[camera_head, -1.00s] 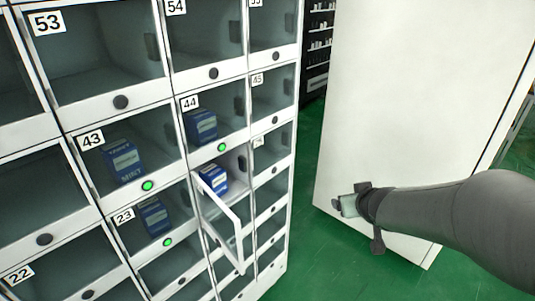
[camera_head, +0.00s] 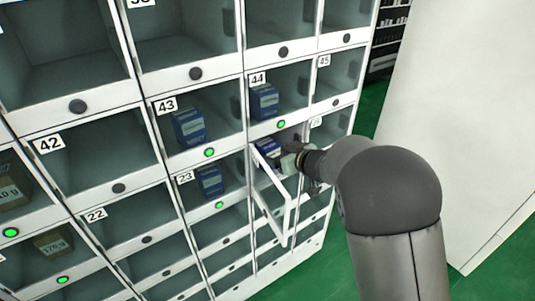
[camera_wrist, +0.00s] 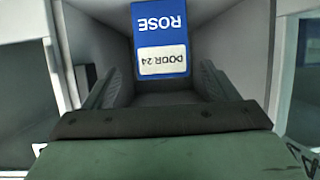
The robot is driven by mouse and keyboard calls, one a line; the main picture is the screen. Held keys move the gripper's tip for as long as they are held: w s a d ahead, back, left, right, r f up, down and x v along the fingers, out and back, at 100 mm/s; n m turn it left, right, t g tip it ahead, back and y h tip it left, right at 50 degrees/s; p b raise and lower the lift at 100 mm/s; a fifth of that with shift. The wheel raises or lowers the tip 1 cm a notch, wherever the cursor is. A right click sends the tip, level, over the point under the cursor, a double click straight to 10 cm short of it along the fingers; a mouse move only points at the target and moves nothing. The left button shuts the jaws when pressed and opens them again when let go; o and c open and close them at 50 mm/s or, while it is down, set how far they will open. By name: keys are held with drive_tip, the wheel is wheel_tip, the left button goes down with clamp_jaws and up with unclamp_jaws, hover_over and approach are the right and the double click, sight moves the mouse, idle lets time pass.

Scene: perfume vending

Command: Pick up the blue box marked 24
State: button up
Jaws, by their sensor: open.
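The blue box (camera_head: 267,146) stands in the compartment with the open door, under compartment 44. It shows in the wrist view (camera_wrist: 161,30) with an upside-down label reading "ROSE" and "DOOR 24". My gripper (camera_head: 290,163) is at the mouth of this compartment, in front of the box. In the wrist view my gripper (camera_wrist: 160,82) is open, one finger to each side, with the box ahead between their lines. No contact with the box shows. The far part of the box is out of the wrist view.
The open door (camera_head: 272,210) hangs out below and left of my gripper. Compartment walls (camera_wrist: 235,45) flank the box. Similar blue boxes stand behind closed doors in 43 (camera_head: 188,128), 44 (camera_head: 264,102) and 23 (camera_head: 210,181). A white panel (camera_head: 465,120) stands at the right.

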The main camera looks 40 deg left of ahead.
sight(268, 144)
drive_tip(key=shift+r+p+x, duration=0.2)
drive_tip(key=shift+p+x, duration=0.25)
drive_tip(key=shift+x, duration=2.7)
drive_tip(key=shift+s, duration=0.1)
drive_tip(key=c, duration=1.1)
drive_tip(key=shift+r, duration=0.6)
wheel_tip(268, 144, up, 2)
drive_tip(key=shift+r, duration=0.1)
drive_tip(key=shift+s+d+b, duration=0.45)
drive_tip(key=shift+s+d, duration=0.4)
drive_tip(key=shift+d, duration=2)
drive_tip(key=shift+s+d+b, duration=0.4)
drive_tip(key=shift+s+d, duration=0.45)
drive_tip(key=shift+d, duration=2)
drive_tip(key=shift+s+d+b, duration=0.45)
drive_tip(key=shift+s+d, duration=0.45)
drive_tip(key=shift+d, duration=2)
